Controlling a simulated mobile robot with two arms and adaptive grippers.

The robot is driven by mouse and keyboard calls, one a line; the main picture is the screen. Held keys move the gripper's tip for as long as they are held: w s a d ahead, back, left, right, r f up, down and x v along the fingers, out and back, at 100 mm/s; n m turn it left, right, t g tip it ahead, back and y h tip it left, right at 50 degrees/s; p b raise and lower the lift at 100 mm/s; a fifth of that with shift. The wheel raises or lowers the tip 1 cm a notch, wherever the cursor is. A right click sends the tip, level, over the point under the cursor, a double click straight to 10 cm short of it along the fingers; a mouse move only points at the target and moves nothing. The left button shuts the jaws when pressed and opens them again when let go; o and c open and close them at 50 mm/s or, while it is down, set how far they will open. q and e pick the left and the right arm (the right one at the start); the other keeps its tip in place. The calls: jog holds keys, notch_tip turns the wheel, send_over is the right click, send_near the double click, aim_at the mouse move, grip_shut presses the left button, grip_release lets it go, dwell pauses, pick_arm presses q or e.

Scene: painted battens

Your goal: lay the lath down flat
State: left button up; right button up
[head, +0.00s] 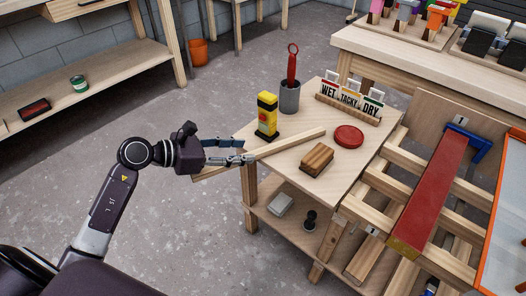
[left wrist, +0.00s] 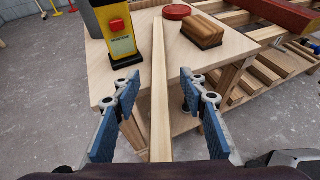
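The lath (head: 290,142) is a long pale wooden strip. Its far part is over the small table's top (head: 318,112), and its near part sticks out past the table's left edge towards my left arm. I cannot tell whether it rests fully flat on the top. My left gripper (head: 247,152) is at the overhanging part. In the left wrist view the lath (left wrist: 159,75) runs between the two blue-padded fingers of the left gripper (left wrist: 160,86), with a clear gap on each side. The fingers are open and apart from it. My right gripper is out of view.
A grey cup (head: 289,97) with a red tool, WET/TACKY/DRY cards (head: 350,98), a red disc (head: 348,136) and a wooden block (head: 316,159) share the tabletop. A rack with a red batten (head: 432,190) stands right.

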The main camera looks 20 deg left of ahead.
aim_at(262, 150)
pick_arm(q)
jog(key=b+x, duration=0.1)
jog(key=x, duration=0.6)
jog(key=shift+a, duration=0.1)
jog(key=shift+r, duration=0.1)
grip_shut()
